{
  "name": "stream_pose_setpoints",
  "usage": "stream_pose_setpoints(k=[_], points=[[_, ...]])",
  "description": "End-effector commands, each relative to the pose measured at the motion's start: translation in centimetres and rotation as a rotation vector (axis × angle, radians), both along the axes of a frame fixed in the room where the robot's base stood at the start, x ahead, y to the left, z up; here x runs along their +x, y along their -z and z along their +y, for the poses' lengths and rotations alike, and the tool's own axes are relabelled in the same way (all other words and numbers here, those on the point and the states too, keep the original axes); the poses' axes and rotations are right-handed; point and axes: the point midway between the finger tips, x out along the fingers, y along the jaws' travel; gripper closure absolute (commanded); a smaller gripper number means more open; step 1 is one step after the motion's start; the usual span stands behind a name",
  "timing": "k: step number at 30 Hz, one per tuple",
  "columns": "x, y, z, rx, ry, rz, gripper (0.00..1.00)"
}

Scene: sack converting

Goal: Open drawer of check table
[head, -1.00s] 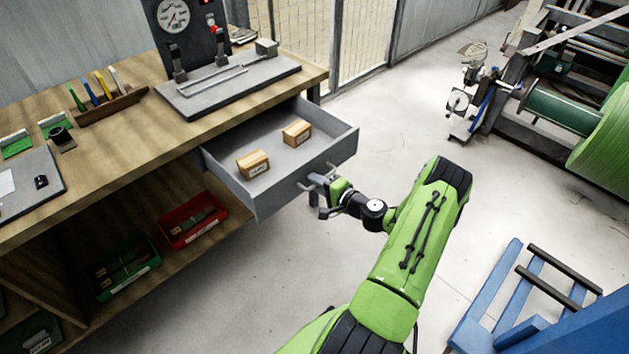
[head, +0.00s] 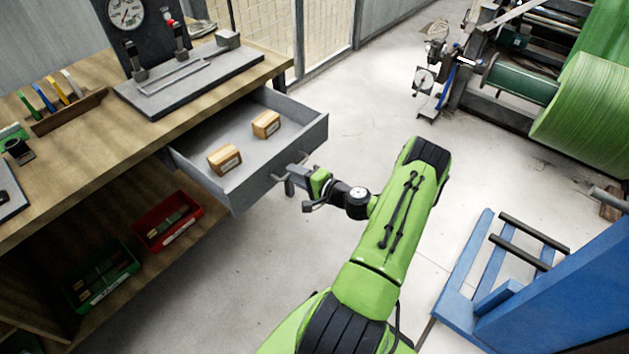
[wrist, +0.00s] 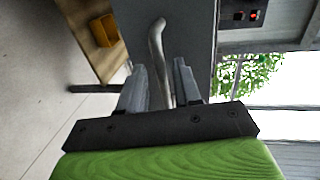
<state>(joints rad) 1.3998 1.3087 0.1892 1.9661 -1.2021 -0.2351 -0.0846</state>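The check table (head: 75,145) is a wooden bench at the left in the head view. Its grey drawer (head: 243,183) stands pulled far out, with two small labelled wooden blocks (head: 224,158) (head: 266,124) inside. A bar handle (head: 300,157) is on the drawer front. My gripper (head: 291,180) is at this handle. In the wrist view the handle (wrist: 156,45) runs between my two fingers (wrist: 159,80), before the grey drawer front. Narrow gaps seem to show beside the bar, so the fingers look parted around it. Contact is hard to judge.
Red (head: 167,222) and green (head: 103,276) bins sit on the shelf below the tabletop. A gauge stand (head: 128,35) is on top. A blue frame (head: 545,280) stands at the right, with a machine and green roll (head: 590,115) behind. Floor between is clear.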

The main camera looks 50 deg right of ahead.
Motion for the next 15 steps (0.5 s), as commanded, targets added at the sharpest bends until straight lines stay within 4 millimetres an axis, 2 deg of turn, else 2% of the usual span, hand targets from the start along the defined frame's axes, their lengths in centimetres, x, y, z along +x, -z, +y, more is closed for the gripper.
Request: stream_pose_setpoints(k=[3,9,15], points=[[-3.4,-1.0,-0.2,0.004,0.007,0.002,0.67],[-8.9,-2.2,-0.4,0.003,0.007,0.000,0.67],[-12.4,-2.8,-0.4,0.001,0.002,0.001,0.67]])
